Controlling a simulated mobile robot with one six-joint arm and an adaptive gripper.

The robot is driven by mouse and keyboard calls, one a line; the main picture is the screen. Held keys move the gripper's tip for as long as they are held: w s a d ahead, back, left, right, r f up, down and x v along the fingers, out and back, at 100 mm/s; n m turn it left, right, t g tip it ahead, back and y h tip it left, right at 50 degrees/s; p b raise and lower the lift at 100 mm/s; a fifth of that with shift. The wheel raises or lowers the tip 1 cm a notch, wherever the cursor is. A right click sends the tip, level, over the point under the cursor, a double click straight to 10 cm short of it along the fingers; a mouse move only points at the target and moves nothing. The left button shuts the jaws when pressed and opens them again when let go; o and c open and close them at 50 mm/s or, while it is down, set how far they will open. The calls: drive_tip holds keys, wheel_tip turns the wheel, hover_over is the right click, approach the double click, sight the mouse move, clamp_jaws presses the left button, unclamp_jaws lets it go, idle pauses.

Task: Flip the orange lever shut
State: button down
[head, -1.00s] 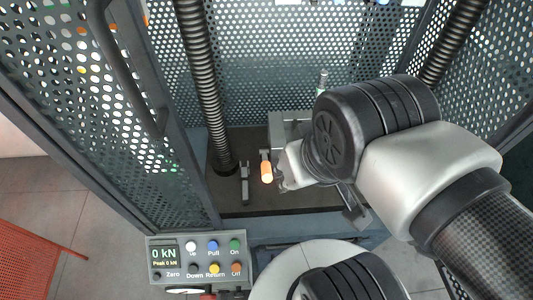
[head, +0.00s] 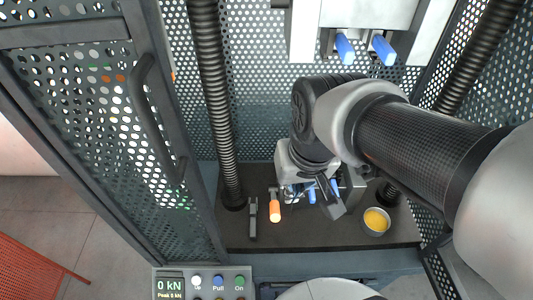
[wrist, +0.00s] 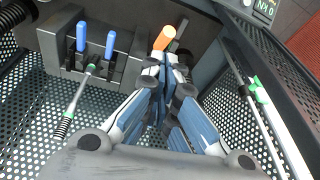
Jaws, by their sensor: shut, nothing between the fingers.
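The orange lever (head: 275,212) is at the lower fixture, its orange grip pointing toward the front of the cage in the head view. In the wrist view the lever's orange grip (wrist: 164,38) shows just beyond my fingertips. My gripper (wrist: 172,68) is shut and empty, its fingertips overlapping the lever's lower part in that view; I cannot tell whether they touch. Two blue levers (wrist: 81,37) (wrist: 110,45) stand left of the orange one in the wrist view.
Perforated cage walls (head: 260,85) and a ribbed column (head: 215,100) enclose the space. An upper fixture (head: 370,12) with two blue levers hangs above. A dark grey upright piece (head: 253,220) stands left of the orange lever. The control panel (head: 205,282) is in front.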

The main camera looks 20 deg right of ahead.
drive_tip(key=m+g+p, duration=0.1)
drive_tip(key=g+p, duration=0.1)
drive_tip(key=p, duration=0.1)
hover_over(276, 201)
drive_tip(key=s, duration=0.2)
wheel_tip(276, 201, down, 3)
drive_tip(key=shift+w+d+f+m, duration=0.3)
drive_tip(key=shift+f, duration=0.2)
drive_tip(key=f+b, duration=0.1)
drive_tip(key=f, duration=0.2)
drive_tip(key=f+b, duration=0.1)
drive_tip(key=f, duration=0.2)
drive_tip(key=w+f+b, duration=0.1)
drive_tip(key=f, duration=0.3)
drive_tip(key=shift+a, duration=0.2)
